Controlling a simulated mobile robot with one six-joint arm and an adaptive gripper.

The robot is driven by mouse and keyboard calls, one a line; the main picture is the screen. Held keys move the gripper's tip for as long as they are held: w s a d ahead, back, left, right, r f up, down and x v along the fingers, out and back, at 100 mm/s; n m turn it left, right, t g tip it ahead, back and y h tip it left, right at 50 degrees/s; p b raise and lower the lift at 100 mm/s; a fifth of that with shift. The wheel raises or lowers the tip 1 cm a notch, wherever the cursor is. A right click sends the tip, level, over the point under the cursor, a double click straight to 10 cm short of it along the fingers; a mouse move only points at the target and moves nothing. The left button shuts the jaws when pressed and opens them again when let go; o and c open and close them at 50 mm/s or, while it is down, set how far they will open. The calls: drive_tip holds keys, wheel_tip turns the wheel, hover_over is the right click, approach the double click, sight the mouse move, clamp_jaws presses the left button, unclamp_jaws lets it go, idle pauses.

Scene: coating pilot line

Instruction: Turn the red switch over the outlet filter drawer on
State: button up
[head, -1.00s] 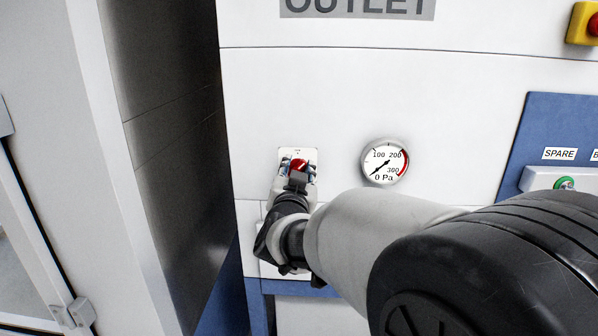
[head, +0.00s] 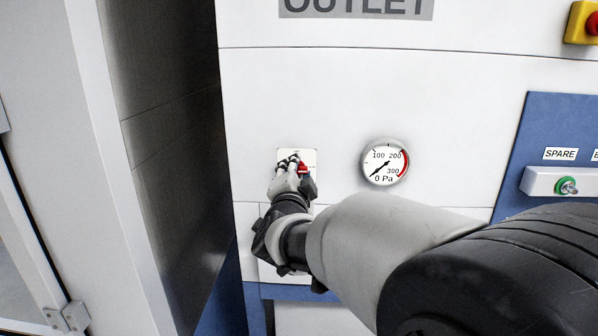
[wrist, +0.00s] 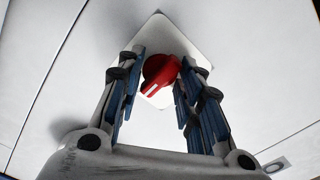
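The red switch (head: 303,168) is a rotary knob on a pale square plate (head: 310,156), left of the gauge on the white OUTLET panel. In the wrist view the red knob (wrist: 160,71) sits between the fingertips, its white pointer line toward the lower left of the picture. The plate (wrist: 166,32) looks turned like a diamond there. My gripper (wrist: 158,75) is open around the knob. The right finger is very close to it; I cannot tell whether they touch. A narrow gap shows at the left finger. In the head view my gripper (head: 290,168) partly covers the plate.
A round gauge (head: 385,162) reads near 0 Pa to the right of the switch. A SPARE control (head: 567,186) and a yellow-and-red button (head: 585,24) are farther right. A dark cabinet side (head: 170,150) stands to the left.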

drive_tip(key=o, duration=0.4)
drive_tip(key=shift+o, duration=0.2)
drive_tip(key=s, duration=0.6)
drive_tip(key=shift+a, duration=0.1)
drive_tip(key=s+d+f+n+g+y, duration=0.2)
drive_tip(key=s+n, duration=0.1)
drive_tip(key=s, duration=0.2)
drive_tip(key=s+d+f+n+g+y, duration=0.1)
drive_tip(key=s+d+n+g, duration=0.1)
drive_tip(key=s+n+g, duration=0.1)
drive_tip(key=shift+s+f+n+y, duration=0.4)
drive_tip(key=shift+s+n, duration=0.3)
drive_tip(key=shift+s, duration=0.35)
drive_tip(key=s+d+f+n+g+h, duration=0.1)
drive_tip(key=s+d+f, duration=0.3)
drive_tip(key=s, duration=0.4)
drive_tip(key=s+d+f+n+g+h, duration=0.1)
drive_tip(key=s+d+f+g, duration=0.3)
drive_tip(key=s, duration=0.4)
drive_tip(key=s+d+f+n+g+h, duration=0.1)
drive_tip(key=s+d+f+n+g, duration=0.2)
drive_tip(key=s, duration=0.6)
drive_tip(key=shift+d+f, duration=0.7)
drive_tip(key=shift+d, duration=0.2)
drive_tip(key=shift+c, duration=0.4)
